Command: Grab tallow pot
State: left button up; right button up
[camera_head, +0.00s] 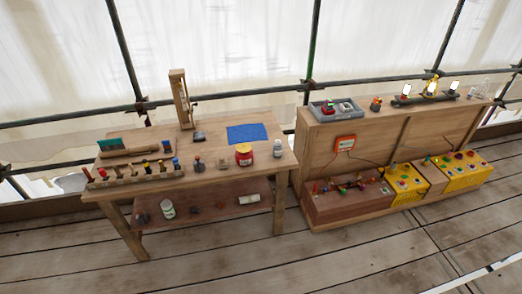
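No label for the tallow pot is readable at this distance. Several containers could match it. A red jar with a yellow band (244,155) stands upright near the front edge of the wooden workbench top (212,165). A small white bottle (277,149) with a grey cap stands to its right. A white and green jar (168,209) stands on the workbench's lower shelf (222,200), at the left. Neither of my grippers is in view, and nothing is seen touching these containers.
A rack of tools (130,177) lines the bench's front left. A blue mat (247,133) and a tall wooden stand (181,100) are behind. A wooden cabinet (400,130) with yellow boxes (405,185) stands right. The plank floor (300,260) in front is clear.

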aim_at(276, 151)
jog(key=u, duration=0.7)
jog(key=i, duration=0.75)
jog(key=u, duration=0.7)
jog(key=i, duration=0.75)
jog(key=z, duration=0.15)
